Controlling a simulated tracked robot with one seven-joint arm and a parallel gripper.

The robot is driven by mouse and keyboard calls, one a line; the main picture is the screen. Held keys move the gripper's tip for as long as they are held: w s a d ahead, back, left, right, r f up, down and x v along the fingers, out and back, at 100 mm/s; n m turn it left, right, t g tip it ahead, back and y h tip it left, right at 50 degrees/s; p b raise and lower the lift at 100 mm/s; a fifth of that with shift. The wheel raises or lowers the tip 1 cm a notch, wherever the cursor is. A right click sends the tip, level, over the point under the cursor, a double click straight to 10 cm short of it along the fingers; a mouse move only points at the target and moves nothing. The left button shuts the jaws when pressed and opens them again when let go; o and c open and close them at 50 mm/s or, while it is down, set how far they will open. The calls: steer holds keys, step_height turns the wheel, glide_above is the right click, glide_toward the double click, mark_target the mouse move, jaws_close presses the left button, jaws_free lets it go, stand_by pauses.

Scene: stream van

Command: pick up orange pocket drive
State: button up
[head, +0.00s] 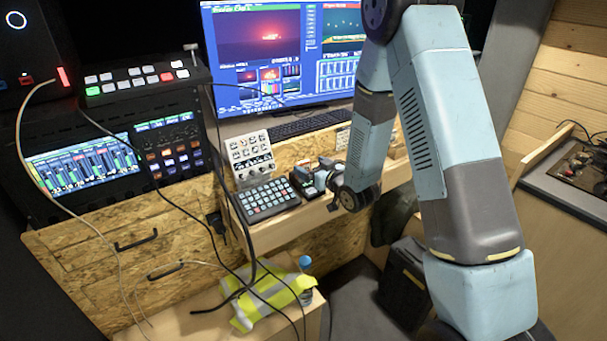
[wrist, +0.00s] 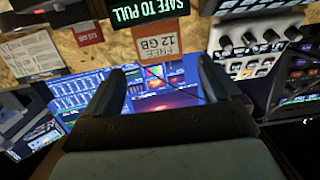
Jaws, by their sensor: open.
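In the head view a small reddish patch (head: 304,164) shows just behind my gripper (head: 328,184), too small to identify. My gripper is over the front shelf, right of the keypad (head: 268,201), partly hidden by my own wrist. In the wrist view my gripper (wrist: 162,74) has its fingers wide apart with nothing between them.
A knob panel (head: 250,156) stands behind the keypad. The monitor (head: 283,52) and black keyboard (head: 308,124) are farther back. Black cables hang left of the shelf. A yellow vest (head: 268,299) and blue-capped bottle (head: 306,264) are below.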

mark_target(305, 164)
steer(key=shift+x, duration=2.7)
steer(key=shift+s+f, duration=0.1)
steer(key=shift+c, duration=0.2)
steer(key=c, duration=1.1)
